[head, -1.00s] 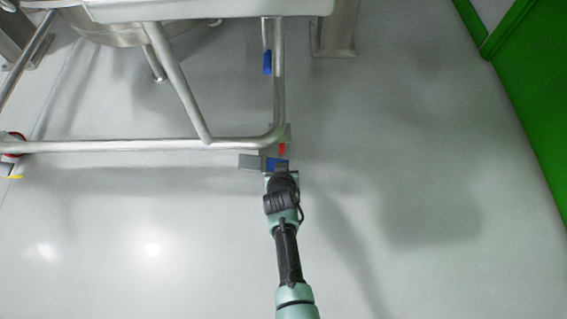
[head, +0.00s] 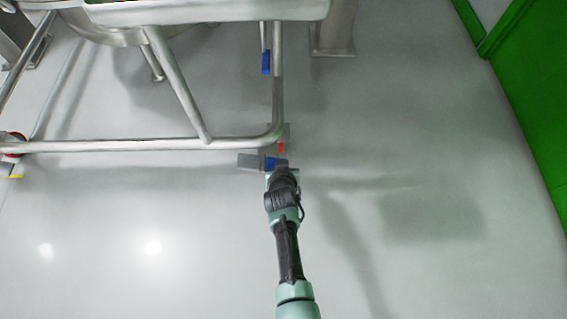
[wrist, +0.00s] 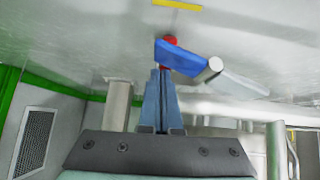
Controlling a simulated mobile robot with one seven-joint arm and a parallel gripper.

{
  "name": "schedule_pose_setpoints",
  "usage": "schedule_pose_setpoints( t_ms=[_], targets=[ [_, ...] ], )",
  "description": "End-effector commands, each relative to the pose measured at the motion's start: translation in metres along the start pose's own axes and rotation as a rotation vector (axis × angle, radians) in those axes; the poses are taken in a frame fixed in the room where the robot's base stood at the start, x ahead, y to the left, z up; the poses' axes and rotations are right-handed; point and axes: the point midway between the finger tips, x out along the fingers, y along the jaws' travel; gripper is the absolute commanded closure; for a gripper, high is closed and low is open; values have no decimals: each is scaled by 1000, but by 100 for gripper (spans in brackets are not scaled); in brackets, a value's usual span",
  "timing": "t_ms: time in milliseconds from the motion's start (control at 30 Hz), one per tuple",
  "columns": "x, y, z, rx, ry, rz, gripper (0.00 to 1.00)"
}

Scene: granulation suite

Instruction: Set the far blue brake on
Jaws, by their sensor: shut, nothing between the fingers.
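One blue brake (head: 266,62) hangs low on the cart frame's upright, farther from me in the head view. Another blue brake piece (head: 271,163) is at the frame's near corner, right at my gripper (head: 274,172). In the wrist view a blue pedal (wrist: 180,57) with a red end (wrist: 170,40) lies just beyond the fingertips. My gripper (wrist: 163,74) is shut and empty, its tips overlapping the pedal's lower edge in that view. I cannot tell whether they touch it. The arm partly hides the near brake in the head view.
The steel cart frame (head: 120,146) fills the upper left, with a red wheel part (head: 14,142) at its left corner. A steel post (head: 332,38) stands behind. A green wall (head: 530,110) is at the right. The floor between is clear.

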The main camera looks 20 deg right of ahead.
Motion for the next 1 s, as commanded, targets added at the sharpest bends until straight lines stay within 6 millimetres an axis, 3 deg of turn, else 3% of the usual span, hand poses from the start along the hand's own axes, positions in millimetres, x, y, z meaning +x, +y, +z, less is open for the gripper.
schedule_pose_setpoints(
  t_ms=[167, 600, 800, 1000],
  targets=[
    [-23, 2, -27, -1, 1, -1, 100],
    [-93, 21, -22, 0, -1, -1, 100],
    [-111, 25, -20, 1, 0, -2, 100],
    [-115, 27, -18, -1, 1, -1, 100]
  ],
)
